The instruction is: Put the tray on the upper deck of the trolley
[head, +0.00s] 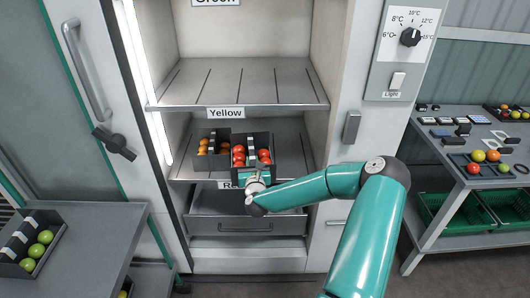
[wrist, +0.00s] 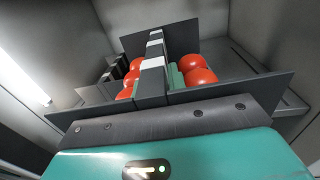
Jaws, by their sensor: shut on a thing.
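A dark grey tray (head: 277,160) with red tomatoes on both sides of a central divider sits within the open cabinet, at the level of its lower shelf. My gripper (head: 254,174) reaches in from the front and is shut on the tray. In the wrist view the tray (wrist: 238,93) fills the middle, with its white-striped divider between my gripper's fingers (wrist: 160,78). I cannot tell whether the tray rests on the shelf or hangs just above it. The grey trolley's upper deck (head: 100,222) is at the lower left.
A second tray (head: 200,163) with orange tomatoes stands close to the left of the held tray. A shelf (head: 240,85) labelled Yellow lies above. A tray of green tomatoes (head: 14,270) stands on the deck's left side; its right side is clear. A cluttered bench (head: 450,185) is at right.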

